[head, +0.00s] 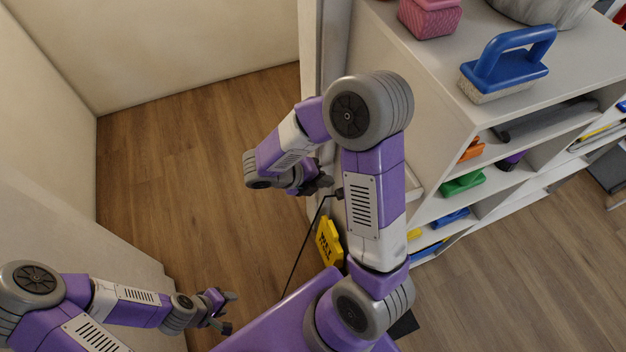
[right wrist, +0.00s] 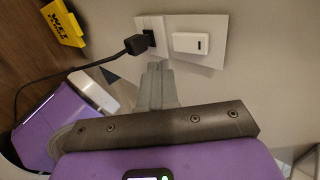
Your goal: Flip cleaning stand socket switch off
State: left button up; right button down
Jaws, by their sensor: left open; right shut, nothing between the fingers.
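In the right wrist view a white wall plate (right wrist: 208,58) carries a socket with a black plug (right wrist: 138,44) in it. A white rocker switch (right wrist: 190,43) sits to the right of the plug. My right gripper (right wrist: 158,66) is shut and empty. Its fingertips show just below the plug and to the lower left of the switch; whether they touch the plate I cannot tell. In the head view my right gripper (head: 322,184) is low by the shelf's side, close to the plug (head: 338,193). The switch is hidden there. My left gripper (head: 229,312) is open and empty at lower left.
A black cord (head: 305,245) runs down from the plug. A yellow wet-floor sign (head: 328,242) stands beside it. A white shelf unit (head: 432,95) with a blue-handled brush (head: 507,65) is on the right. The wood floor (head: 190,170) on the left is clear between pale walls.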

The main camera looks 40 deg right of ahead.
jog(key=d, duration=0.1)
jog(key=d+f+b, duration=0.1)
jog(key=d, duration=0.1)
jog(key=s+d+f, duration=0.1)
jog(key=shift+s+d+f+b, duration=0.1)
jog(key=shift+d+f+b, duration=0.05)
jog(key=shift+d+b, duration=0.25)
jog(key=shift+s+d, duration=0.1)
jog(key=shift+d, duration=0.3)
pick_arm(q)
notch_tip(320, 180, down, 2)
jog(key=shift+f, duration=0.25)
jog(key=shift+r, duration=0.1)
pick_arm(e)
jog(key=shift+d+f+h, duration=0.1)
jog(key=shift+d+h, duration=0.05)
jog(key=shift+h, duration=0.15)
pick_arm(q)
jog(key=shift+r, duration=0.15)
jog(key=shift+r+p, duration=0.95)
jog(key=shift+p, duration=0.2)
pick_arm(e)
jog(key=shift+r, duration=0.9)
